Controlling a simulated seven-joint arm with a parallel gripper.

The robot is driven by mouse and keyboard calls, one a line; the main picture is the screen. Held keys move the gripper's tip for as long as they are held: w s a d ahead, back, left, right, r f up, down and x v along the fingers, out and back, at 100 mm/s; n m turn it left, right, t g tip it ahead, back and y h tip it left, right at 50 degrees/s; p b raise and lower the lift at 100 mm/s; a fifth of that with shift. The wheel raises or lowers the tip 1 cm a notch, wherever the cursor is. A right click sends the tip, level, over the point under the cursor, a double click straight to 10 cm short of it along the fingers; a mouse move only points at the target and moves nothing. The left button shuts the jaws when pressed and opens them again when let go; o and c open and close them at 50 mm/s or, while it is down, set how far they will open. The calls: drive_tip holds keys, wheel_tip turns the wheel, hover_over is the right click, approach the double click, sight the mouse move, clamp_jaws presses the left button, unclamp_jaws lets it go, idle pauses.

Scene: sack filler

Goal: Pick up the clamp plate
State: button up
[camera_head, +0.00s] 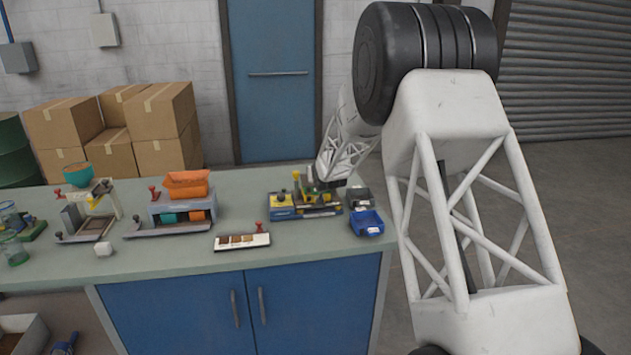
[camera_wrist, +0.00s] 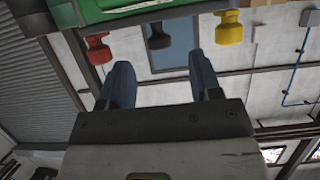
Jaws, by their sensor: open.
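No part can be told for certain as the clamp plate. My gripper (camera_head: 318,182) is at the yellow and blue device (camera_head: 285,212) on the bench, on its right-hand side, and partly hides it. In the wrist view my gripper (camera_wrist: 162,82) has its two blue fingers apart with nothing between them. Ahead of the fingers is a green part (camera_wrist: 115,12) at the top edge of the picture. A red knob (camera_wrist: 97,48), a dark knob (camera_wrist: 158,38) and a yellow knob (camera_wrist: 229,28) show near it. Whether the fingers touch anything cannot be told.
Right of the device are a blue bin (camera_head: 366,223) and a dark bin (camera_head: 359,197). A white tray with brown pieces (camera_head: 242,241) lies front left. A machine with an orange hopper (camera_head: 188,184) stands further left. The bench front (camera_head: 180,262) is mostly clear.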

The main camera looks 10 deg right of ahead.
drive_tip(key=shift+w, duration=0.1)
idle(0.3)
drive_tip(key=shift+x, duration=2.5)
clamp_jaws()
drive_tip(key=shift+r, duration=0.1)
